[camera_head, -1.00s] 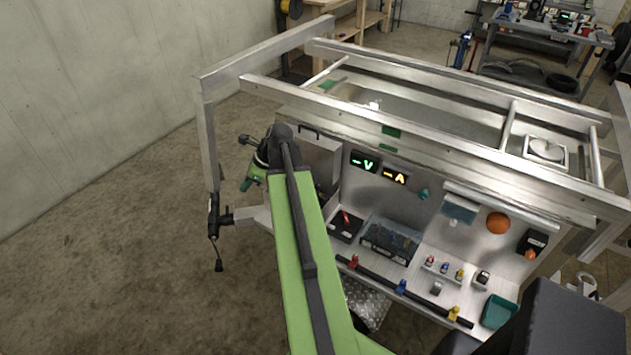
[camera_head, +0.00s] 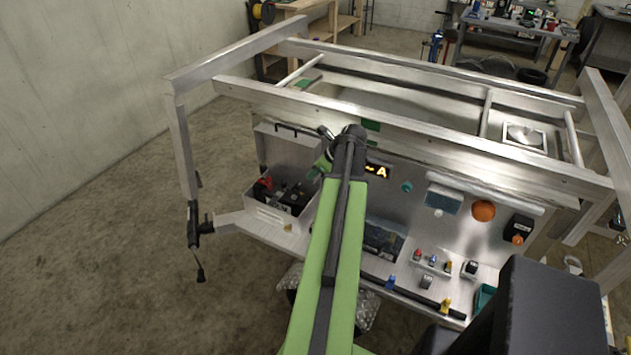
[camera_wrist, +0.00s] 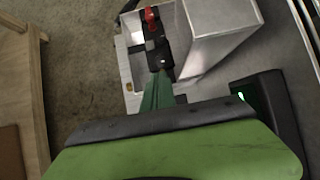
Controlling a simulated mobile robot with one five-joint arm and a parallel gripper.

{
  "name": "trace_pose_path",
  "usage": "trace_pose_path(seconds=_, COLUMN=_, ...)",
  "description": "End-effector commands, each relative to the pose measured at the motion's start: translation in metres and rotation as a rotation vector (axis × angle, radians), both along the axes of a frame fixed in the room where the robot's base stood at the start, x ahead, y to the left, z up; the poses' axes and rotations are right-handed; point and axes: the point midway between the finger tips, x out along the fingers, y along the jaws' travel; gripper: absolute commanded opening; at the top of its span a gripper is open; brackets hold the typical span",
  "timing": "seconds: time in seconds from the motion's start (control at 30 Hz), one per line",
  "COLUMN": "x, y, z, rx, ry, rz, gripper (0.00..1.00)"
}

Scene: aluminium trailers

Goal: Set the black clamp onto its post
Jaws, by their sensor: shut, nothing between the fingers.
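An open light-grey box (camera_head: 268,218) at the left end of the trailer's panel holds a dark battery-like block; the box also shows in the wrist view (camera_wrist: 137,76). A red clamp-like part (camera_head: 264,184) is at its left, and is at the top in the wrist view (camera_wrist: 151,18). A black part (camera_head: 297,196), perhaps the black clamp, is at its right; in the wrist view dark parts (camera_wrist: 160,57) lie just beyond my fingers. My gripper (camera_wrist: 157,78) is shut and empty above the box. The posts are too small to make out.
The box's raised lid (camera_head: 285,145) stands behind it. An aluminium rail (camera_head: 400,140) runs above the panel. A black jack with a hanging handle (camera_head: 194,226) is at the left. Lit displays (camera_head: 377,171) are right of the box. The floor at left is clear.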

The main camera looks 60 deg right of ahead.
Motion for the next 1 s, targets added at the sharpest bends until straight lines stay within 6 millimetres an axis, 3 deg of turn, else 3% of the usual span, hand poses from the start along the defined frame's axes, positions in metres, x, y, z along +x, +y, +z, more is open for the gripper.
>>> trace_pose_path(seconds=0.03, x=0.007, y=-0.002, z=-0.020, rx=-0.001, ry=0.000, rz=0.002, gripper=0.00)
trace_pose_path(seconds=0.1, x=0.016, y=-0.002, z=-0.032, rx=-0.001, ry=0.000, rz=0.002, gripper=0.00)
trace_pose_path(seconds=0.33, x=0.038, y=-0.004, z=-0.060, rx=0.000, ry=-0.001, rz=0.002, gripper=0.00)
trace_pose_path(seconds=0.77, x=0.044, y=-0.004, z=-0.064, rx=0.000, ry=0.000, rz=-0.001, gripper=0.00)
trace_pose_path(seconds=0.8, x=0.039, y=0.031, z=-0.064, rx=-0.001, ry=0.000, rz=0.001, gripper=0.00)
trace_pose_path(seconds=0.87, x=0.043, y=0.007, z=-0.064, rx=0.000, ry=0.001, rz=-0.001, gripper=0.00)
trace_pose_path(seconds=1.0, x=0.040, y=-0.008, z=-0.064, rx=0.000, ry=0.021, rz=-0.010, gripper=0.00)
